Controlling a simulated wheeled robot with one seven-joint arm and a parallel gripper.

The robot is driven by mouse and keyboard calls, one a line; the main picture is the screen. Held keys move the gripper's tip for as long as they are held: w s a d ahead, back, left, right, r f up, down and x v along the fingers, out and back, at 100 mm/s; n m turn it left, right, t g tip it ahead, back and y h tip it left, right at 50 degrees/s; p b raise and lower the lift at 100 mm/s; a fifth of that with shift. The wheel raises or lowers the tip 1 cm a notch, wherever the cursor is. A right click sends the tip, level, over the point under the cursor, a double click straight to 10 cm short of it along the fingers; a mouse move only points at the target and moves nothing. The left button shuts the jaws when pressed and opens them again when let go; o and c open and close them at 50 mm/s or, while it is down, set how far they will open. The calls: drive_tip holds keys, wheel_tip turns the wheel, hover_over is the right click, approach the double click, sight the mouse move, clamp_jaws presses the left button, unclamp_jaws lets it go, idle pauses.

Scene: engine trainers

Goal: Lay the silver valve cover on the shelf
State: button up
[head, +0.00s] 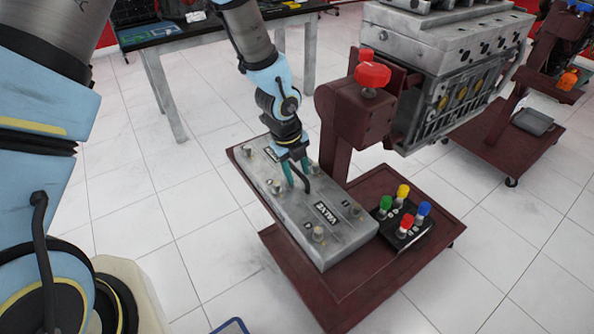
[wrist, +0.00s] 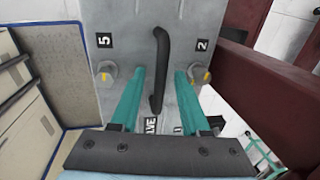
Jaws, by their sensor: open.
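The silver valve cover (head: 335,243) is a long grey box-like part with bolts, a "VALVE" label and a black handle. It appears to lie flat on the dark red shelf (head: 380,283) at the foot of the engine stand. My gripper (head: 294,178) is over the middle of the cover. In the wrist view the green fingers of my gripper (wrist: 159,78) are apart, one on each side of the black handle (wrist: 161,50). There is a gap between the handle and each finger. The cover's top (wrist: 140,25) fills the middle of that view.
A black tray (head: 405,229) with several coloured caps sits on the shelf right of the cover. The stand's red post (head: 350,130) rises close behind my gripper, with the engine (head: 445,60) above. A table (head: 210,40) stands at the back left.

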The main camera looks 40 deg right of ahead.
sight(289, 185)
wheel_tip(289, 185, up, 12)
drive_tip(key=a, duration=0.2)
drive_tip(key=shift+a, duration=0.15)
drive_tip(key=shift+w+f, duration=0.1)
drive_tip(key=w+a+r+n+t+y, duration=0.1)
drive_tip(key=w+a+r+n, duration=0.1)
drive_tip(key=w+a+n, duration=0.5)
drive_tip(key=w+a+r+n+y, duration=0.15)
drive_tip(key=w+a+n, duration=0.25)
drive_tip(key=a+n, duration=0.7)
drive_tip(key=s+a+r+n, duration=0.1)
drive_tip(key=a+r+n, duration=0.1)
drive_tip(key=a+n, duration=0.6)
drive_tip(key=s+a+r+n, duration=0.1)
drive_tip(key=a+r+n, duration=0.1)
drive_tip(key=a+n, duration=0.7)
drive_tip(key=a, duration=0.3)
drive_tip(key=shift+a+r+n+t, duration=0.3)
drive_tip(key=shift+a+t, duration=0.1)
drive_tip(key=shift+h, duration=0.25)
